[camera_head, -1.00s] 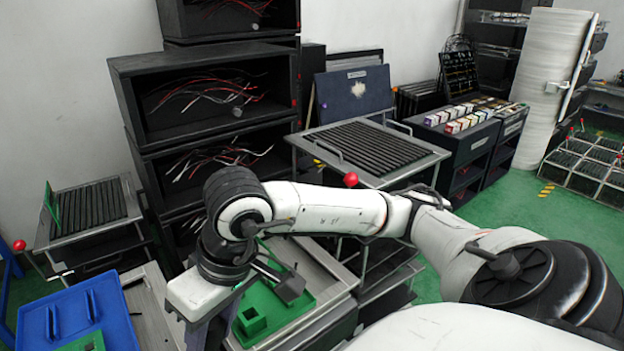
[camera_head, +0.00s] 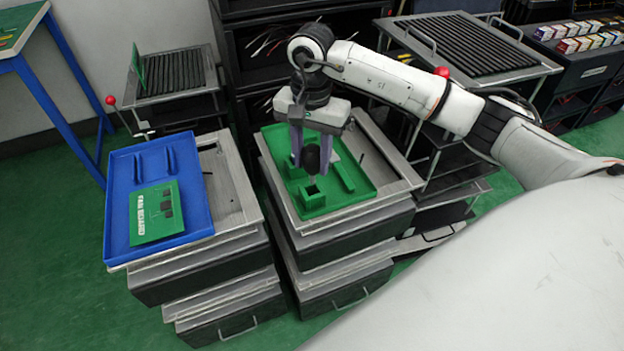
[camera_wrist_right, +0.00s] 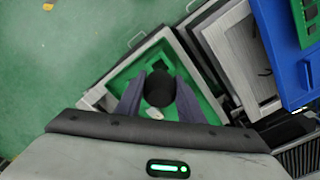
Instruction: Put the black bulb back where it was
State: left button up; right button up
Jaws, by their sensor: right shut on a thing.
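The black bulb (camera_head: 312,158) is held upright between the fingers of my right gripper (camera_head: 311,150), above the green tray (camera_head: 345,200). In the right wrist view the black bulb (camera_wrist_right: 160,88) shows as a round dark shape between the two purple-grey fingers of my right gripper (camera_wrist_right: 160,100). A small green square holder (camera_head: 312,199) with an open top stands in the tray, just below and near the bulb. I cannot tell whether the bulb's lower end touches the holder. My left gripper is out of view.
A blue tray (camera_head: 120,205) with a green board (camera_head: 155,213) stands on the cart to the left. A red-knobbed lever (camera_head: 110,100) is beyond it. Dark shelves stand behind.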

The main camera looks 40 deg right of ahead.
aim_at(312, 175)
jog(key=shift+f, duration=3.3)
jog(key=o, duration=0.7)
